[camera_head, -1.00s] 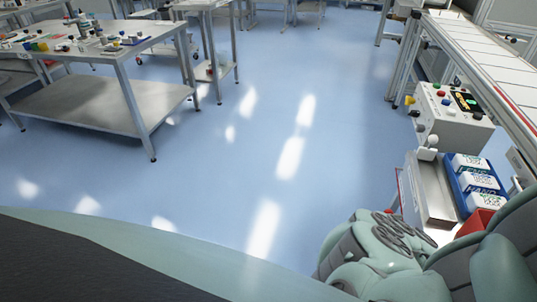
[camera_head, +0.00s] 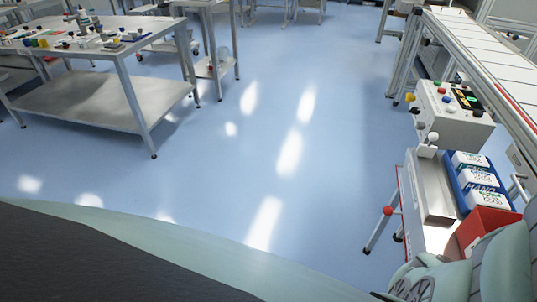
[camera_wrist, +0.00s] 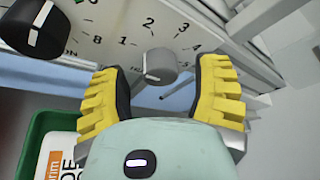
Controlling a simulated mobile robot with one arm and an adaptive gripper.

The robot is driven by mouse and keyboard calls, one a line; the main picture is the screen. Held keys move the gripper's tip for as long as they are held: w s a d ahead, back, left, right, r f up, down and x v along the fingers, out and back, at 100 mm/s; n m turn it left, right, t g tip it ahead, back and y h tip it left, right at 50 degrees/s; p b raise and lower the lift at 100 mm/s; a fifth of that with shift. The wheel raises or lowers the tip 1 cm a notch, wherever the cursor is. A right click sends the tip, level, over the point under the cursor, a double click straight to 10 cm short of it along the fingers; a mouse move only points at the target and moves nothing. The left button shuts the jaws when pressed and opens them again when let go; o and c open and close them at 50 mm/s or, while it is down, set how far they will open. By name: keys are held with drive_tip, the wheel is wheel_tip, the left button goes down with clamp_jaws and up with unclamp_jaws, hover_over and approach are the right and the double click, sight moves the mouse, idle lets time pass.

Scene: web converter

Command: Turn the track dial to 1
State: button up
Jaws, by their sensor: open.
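The wrist view shows a light panel (camera_wrist: 85,50) with a grey round dial (camera_wrist: 160,64). A black dial (camera_wrist: 33,30) with a white pointer line is at the upper left. My gripper (camera_wrist: 161,84) is open, with its yellow, dark-padded fingers apart on either side of the grey dial. I cannot tell whether they touch it. The control box (camera_head: 458,128) stands at the right in the head view.
A metal tray (camera_head: 430,190), a blue bin (camera_head: 463,194) of white packages and a red bin (camera_head: 478,228) are below the box. A conveyor (camera_head: 495,70) runs behind it. A workbench (camera_head: 150,28) with small items stands left. The blue floor between is clear.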

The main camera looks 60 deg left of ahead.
drive_tip(key=shift+d, duration=0.35)
drive_tip(key=shift+c, duration=0.4)
